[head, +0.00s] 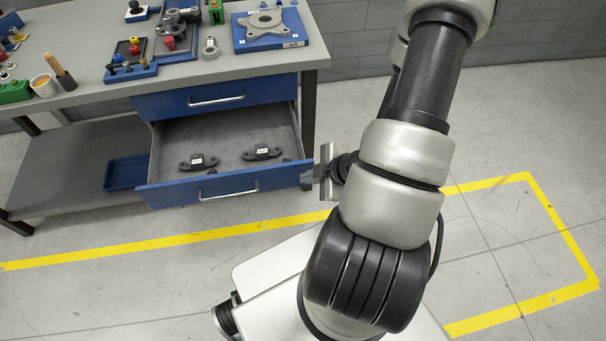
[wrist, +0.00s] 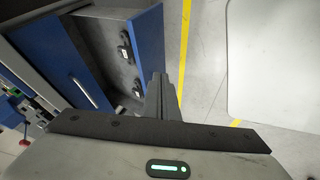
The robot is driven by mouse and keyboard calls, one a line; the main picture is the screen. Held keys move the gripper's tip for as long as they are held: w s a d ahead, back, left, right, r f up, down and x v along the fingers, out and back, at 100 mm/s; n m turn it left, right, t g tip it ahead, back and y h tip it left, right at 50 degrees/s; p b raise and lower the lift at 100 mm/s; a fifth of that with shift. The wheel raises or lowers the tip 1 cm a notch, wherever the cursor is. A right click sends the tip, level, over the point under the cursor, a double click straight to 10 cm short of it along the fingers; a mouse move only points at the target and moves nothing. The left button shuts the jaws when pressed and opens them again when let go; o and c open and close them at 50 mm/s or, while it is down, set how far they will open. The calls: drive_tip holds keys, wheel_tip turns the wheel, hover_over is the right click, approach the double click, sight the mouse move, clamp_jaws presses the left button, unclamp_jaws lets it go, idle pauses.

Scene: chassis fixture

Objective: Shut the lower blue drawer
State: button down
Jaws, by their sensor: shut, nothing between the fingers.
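The lower blue drawer (head: 170,196) stands pulled out under the bench in the head view, with a silver bar handle (head: 229,192) on its front. Two dark parts with white labels, one at left (head: 198,162) and one at right (head: 262,153), lie inside it. The upper blue drawer (head: 180,102) is shut. My gripper (head: 312,175) is shut and empty at the right end of the lower drawer's front; I cannot tell whether it touches. The wrist view shows the gripper fingers (wrist: 159,95) beside the open lower drawer (wrist: 148,40).
The workbench top (head: 95,88) holds fixtures, a blue tray with a metal part (head: 268,26), a cup and tools. A blue bin (head: 126,173) sits on the lower shelf. A dark bench leg (head: 309,110) stands right of the drawers. Floor in front is clear, with yellow lines.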

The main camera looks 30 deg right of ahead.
drive_tip(key=b, duration=1.2)
approach(283, 171)
wheel_tip(283, 171, down, 4)
drive_tip(key=s+a, duration=0.2)
drive_tip(key=shift+w+d+r+p, duration=0.15)
drive_tip(key=shift+w+d, duration=0.1)
drive_tip(key=shift+w, duration=0.85)
drive_tip(key=shift+w+d+f+p, duration=0.15)
drive_tip(key=shift+w+d, duration=0.15)
drive_tip(key=shift+w, duration=0.8)
drive_tip(key=shift+w+r, duration=0.1)
drive_tip(key=shift+r, duration=0.05)
